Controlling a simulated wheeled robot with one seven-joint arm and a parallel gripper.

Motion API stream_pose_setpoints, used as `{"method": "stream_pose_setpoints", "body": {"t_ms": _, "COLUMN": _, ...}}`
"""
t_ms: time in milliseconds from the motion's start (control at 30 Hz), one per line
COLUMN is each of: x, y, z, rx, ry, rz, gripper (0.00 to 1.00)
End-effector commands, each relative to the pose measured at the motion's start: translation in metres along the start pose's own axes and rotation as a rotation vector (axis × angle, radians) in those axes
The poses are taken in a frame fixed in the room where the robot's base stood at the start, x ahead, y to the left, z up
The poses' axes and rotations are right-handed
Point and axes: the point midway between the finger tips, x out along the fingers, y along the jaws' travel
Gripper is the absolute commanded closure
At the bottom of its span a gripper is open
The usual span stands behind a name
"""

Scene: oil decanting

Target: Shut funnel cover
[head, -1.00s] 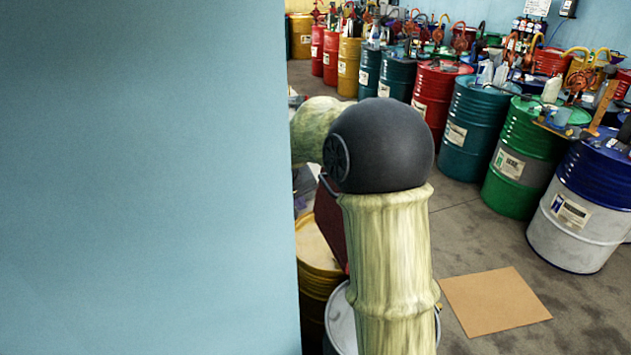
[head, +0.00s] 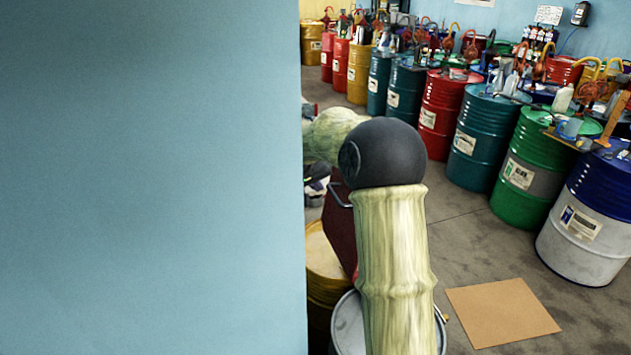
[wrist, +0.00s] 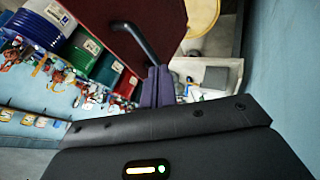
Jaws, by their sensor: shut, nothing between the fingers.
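The funnel cover is a dark red panel (wrist: 110,25) with a black bar handle (wrist: 140,42); it fills the upper middle of the wrist view and stands raised. In the head view a narrow strip of the red cover (head: 341,228) shows left of my arm, with its handle (head: 336,195) at the upper edge. My gripper (wrist: 158,74) has its purple fingers together, with nothing between them. The fingertips are close to the lower end of the handle; I cannot tell whether they touch. The gripper is hidden in the head view.
A blue wall (head: 150,180) blocks the left half of the head view. A yellow drum (head: 322,275) and a pale-topped drum (head: 348,328) stand by my arm. A row of drums (head: 485,140) runs along the back right. A cardboard sheet (head: 502,312) lies on otherwise open floor.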

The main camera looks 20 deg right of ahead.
Motion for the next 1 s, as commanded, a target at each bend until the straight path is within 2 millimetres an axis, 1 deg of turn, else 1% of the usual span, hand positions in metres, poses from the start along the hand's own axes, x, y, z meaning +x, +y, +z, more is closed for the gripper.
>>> {"method": "stream_pose_setpoints", "body": {"t_ms": 100, "x": 0.02, "y": 0.001, "z": 0.0, "rx": 0.0, "ry": -0.006, "rz": -0.002, "gripper": 1.0}}
{"method": "stream_pose_setpoints", "body": {"t_ms": 200, "x": 0.036, "y": 0.001, "z": 0.0, "rx": 0.0, "ry": -0.004, "rz": -0.002, "gripper": 1.0}}
{"method": "stream_pose_setpoints", "body": {"t_ms": 400, "x": 0.061, "y": 0.001, "z": 0.0, "rx": -0.001, "ry": -0.003, "rz": -0.002, "gripper": 1.0}}
{"method": "stream_pose_setpoints", "body": {"t_ms": 500, "x": 0.068, "y": 0.0, "z": 0.0, "rx": 0.0, "ry": -0.001, "rz": -0.002, "gripper": 1.0}}
{"method": "stream_pose_setpoints", "body": {"t_ms": 600, "x": 0.07, "y": 0.0, "z": 0.0, "rx": 0.001, "ry": 0.0, "rz": -0.001, "gripper": 1.0}}
{"method": "stream_pose_setpoints", "body": {"t_ms": 867, "x": 0.07, "y": 0.0, "z": 0.0, "rx": 0.001, "ry": 0.0, "rz": -0.001, "gripper": 1.0}}
{"method": "stream_pose_setpoints", "body": {"t_ms": 1000, "x": 0.07, "y": 0.003, "z": 0.0, "rx": 0.005, "ry": -0.002, "rz": -0.007, "gripper": 1.0}}
